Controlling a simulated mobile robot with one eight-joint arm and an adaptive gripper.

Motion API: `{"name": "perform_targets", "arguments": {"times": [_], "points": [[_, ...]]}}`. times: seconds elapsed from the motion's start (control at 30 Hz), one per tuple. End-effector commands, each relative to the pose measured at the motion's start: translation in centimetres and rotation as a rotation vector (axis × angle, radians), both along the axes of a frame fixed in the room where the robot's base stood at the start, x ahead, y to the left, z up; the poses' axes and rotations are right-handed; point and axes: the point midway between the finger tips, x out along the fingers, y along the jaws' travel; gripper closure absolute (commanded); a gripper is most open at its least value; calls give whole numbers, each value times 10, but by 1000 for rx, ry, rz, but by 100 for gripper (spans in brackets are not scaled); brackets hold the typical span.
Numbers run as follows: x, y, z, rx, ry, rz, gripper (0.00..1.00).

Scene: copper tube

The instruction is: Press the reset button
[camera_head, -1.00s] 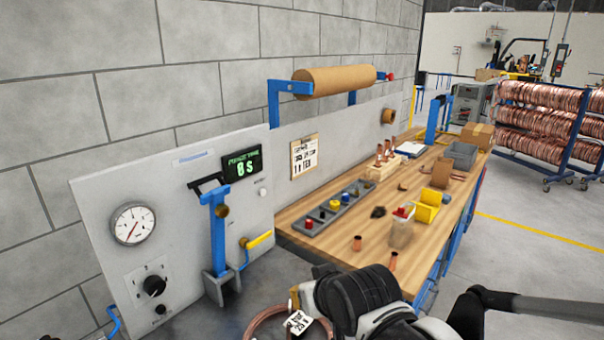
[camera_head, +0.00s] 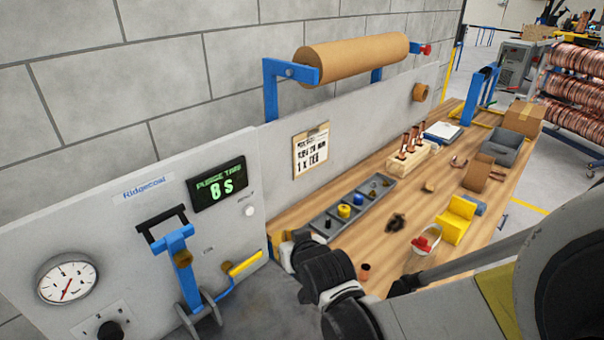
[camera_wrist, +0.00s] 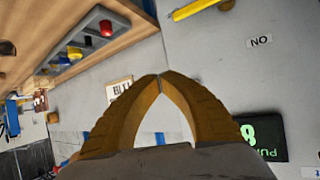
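The wrist view shows the display (camera_wrist: 265,136) upside down at right; the button is not visible there and may be behind the fingers.
On the panel are a blue lever clamp (camera_head: 178,262), a yellow-handled valve (camera_head: 245,262), a gauge (camera_head: 67,281) and a black knob (camera_head: 110,330). The workbench (camera_head: 350,235) at right holds a grey parts tray (camera_head: 350,205). The panel around the button is clear.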

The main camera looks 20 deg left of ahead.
Motion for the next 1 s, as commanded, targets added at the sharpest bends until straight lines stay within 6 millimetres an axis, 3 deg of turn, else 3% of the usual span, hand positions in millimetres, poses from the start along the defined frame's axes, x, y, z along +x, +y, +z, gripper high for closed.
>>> {"name": "perform_targets", "arguments": {"times": [0.37, 1.0], "points": [[3, 5, 0, -1, 1, 0, 100], [38, 72, 0, -1, 1, -1, 100]]}}
